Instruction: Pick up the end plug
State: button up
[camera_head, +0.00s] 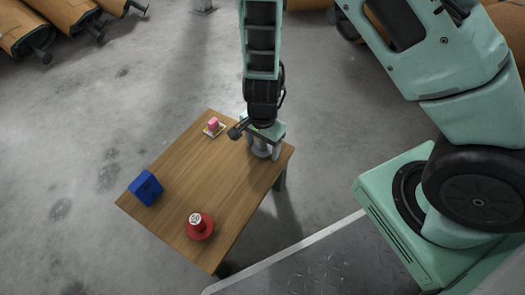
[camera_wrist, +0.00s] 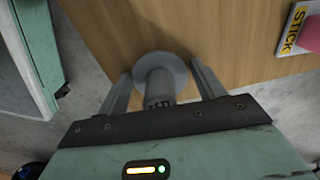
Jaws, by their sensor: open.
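A grey flanged plug (camera_wrist: 159,72), with a round disc and a narrower stem bearing dark marks, is in the middle of the wrist view. In the head view the grey plug (camera_head: 262,151) is at the table's far right corner, partly hidden by my gripper (camera_head: 265,140). My gripper is open, with one finger on each side of the plug's stem in the wrist view (camera_wrist: 160,75). A gap shows on both sides; contact is not visible. A red flanged piece (camera_head: 200,228) with a pale, marked top stands near the table's front edge.
The table's middle is clear. Brown cylinders (camera_head: 28,35) lie on the floor at upper left.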

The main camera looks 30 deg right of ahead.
jog(key=c, duration=0.7)
jog(key=shift+c, duration=0.2)
jog(key=shift+r, duration=0.15)
